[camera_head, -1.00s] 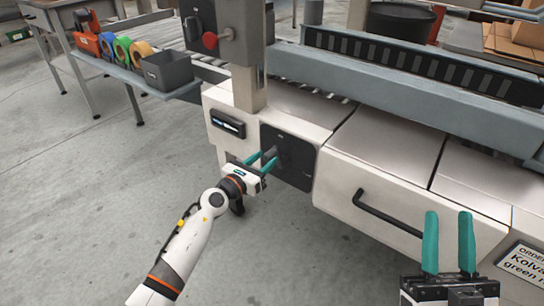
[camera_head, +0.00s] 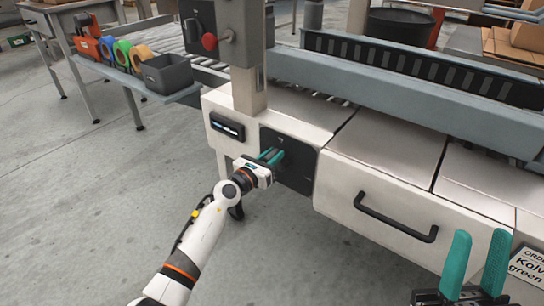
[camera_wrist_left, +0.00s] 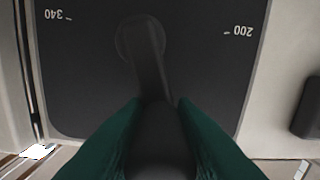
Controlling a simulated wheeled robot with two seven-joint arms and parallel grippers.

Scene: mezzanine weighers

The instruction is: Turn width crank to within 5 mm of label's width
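The width crank (camera_wrist_left: 150,65) is a black arm on a round hub, set on a dark panel (camera_head: 297,165) in the machine's white front. In the left wrist view the arm points down from the hub, with "340" and "200" marks at the panel's sides. My left gripper (camera_head: 271,156) is at the panel, its teal fingers shut on the crank's dark handle (camera_wrist_left: 160,140), whose outer end lies between them. A small dark display (camera_head: 227,126) sits left of the panel, too small to read. My right gripper (camera_head: 474,262) is open and empty at the lower right.
A white order sign (camera_head: 528,268), partly cut off, is beside my right gripper. A black drawer handle (camera_head: 395,220) sticks out right of the panel. A post with a red button (camera_head: 209,41) rises above. A shelf holds tape rolls and a grey bin (camera_head: 168,72). Floor at left is clear.

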